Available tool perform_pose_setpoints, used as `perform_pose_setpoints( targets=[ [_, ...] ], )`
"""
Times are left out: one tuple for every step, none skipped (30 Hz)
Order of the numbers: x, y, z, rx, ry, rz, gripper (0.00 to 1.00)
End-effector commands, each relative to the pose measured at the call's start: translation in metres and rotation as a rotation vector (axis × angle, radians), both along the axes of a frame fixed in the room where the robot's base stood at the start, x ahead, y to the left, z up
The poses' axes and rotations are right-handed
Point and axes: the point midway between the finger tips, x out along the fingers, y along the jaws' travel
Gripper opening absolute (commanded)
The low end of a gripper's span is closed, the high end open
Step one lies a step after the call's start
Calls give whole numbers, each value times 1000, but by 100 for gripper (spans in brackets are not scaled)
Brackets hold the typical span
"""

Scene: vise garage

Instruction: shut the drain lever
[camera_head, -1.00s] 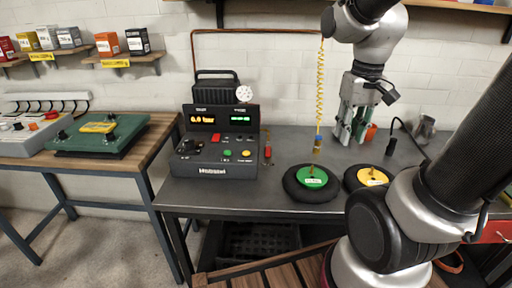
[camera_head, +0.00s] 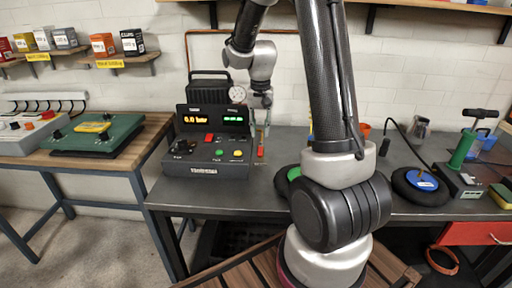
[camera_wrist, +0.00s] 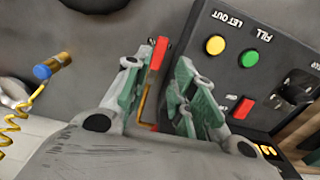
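The drain lever has a red handle (camera_wrist: 160,54) on a thin brass-coloured stem, at the side of the dark console (camera_wrist: 262,60). It also shows as a small red strip (camera_head: 261,151) at the console's right side in the head view. My gripper (camera_wrist: 158,68) is open, with its green-grey fingers on either side of the lever in the wrist view. I cannot tell whether either finger touches it. In the head view my gripper (camera_head: 262,122) points down just above the lever, small and partly blurred.
The console (camera_head: 205,170) stands on the grey bench, its display reading 0.0 bar. It has red, green and yellow buttons. A yellow coiled hose (camera_wrist: 15,125) with a blue-tipped end (camera_wrist: 42,72) is near my gripper. Black discs lie on the bench, one partly behind my arm.

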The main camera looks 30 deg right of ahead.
Motion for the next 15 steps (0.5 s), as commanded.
perform_pose_setpoints(
  targets=[
    [0,0,-3,0,2,-6,26],
    [-1,0,-5,1,3,-8,26],
    [-1,0,-9,1,4,-10,26],
    [-1,0,-13,1,4,-10,26],
    [-1,0,-17,1,4,-10,26],
    [-1,0,-24,1,5,-9,26],
    [-1,0,-30,0,6,-9,26],
    [-2,0,-35,1,7,-9,26],
    [-1,0,-42,0,6,-9,26],
    [-2,0,-47,1,7,-9,26],
    [-1,0,-52,1,5,-9,26],
    [-1,0,-58,1,5,-9,26],
    [-1,0,-62,1,4,-8,26],
    [-1,0,-66,1,4,-8,26],
    [-1,0,-69,1,4,-8,26]
  ],
)
